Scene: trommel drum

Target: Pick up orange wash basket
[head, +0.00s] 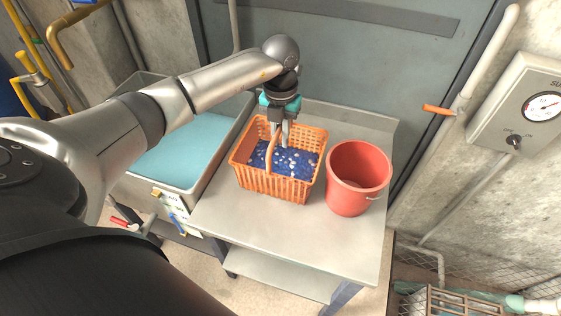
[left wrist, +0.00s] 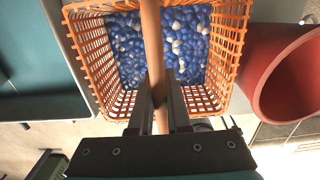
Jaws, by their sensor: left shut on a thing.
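The orange wash basket (head: 287,187) stands on the grey metal table, filled with blue and white pebble-like pieces. Its orange handle (head: 271,150) arches up over the middle. My left gripper (head: 284,141) reaches down from above and is shut on the handle. In the left wrist view the basket (left wrist: 228,45) fills the upper middle, and the gripper's fingers (left wrist: 160,105) stand one on each side of the handle (left wrist: 152,40). I cannot tell whether the basket's underside touches the table. My right gripper is not in view.
A red bucket (head: 359,178) stands close to the right of the basket. A sink with teal water (head: 185,150) adjoins the table on the left. The table (head: 320,235) is bare in front. A wall box with a gauge (head: 520,105) is at the right.

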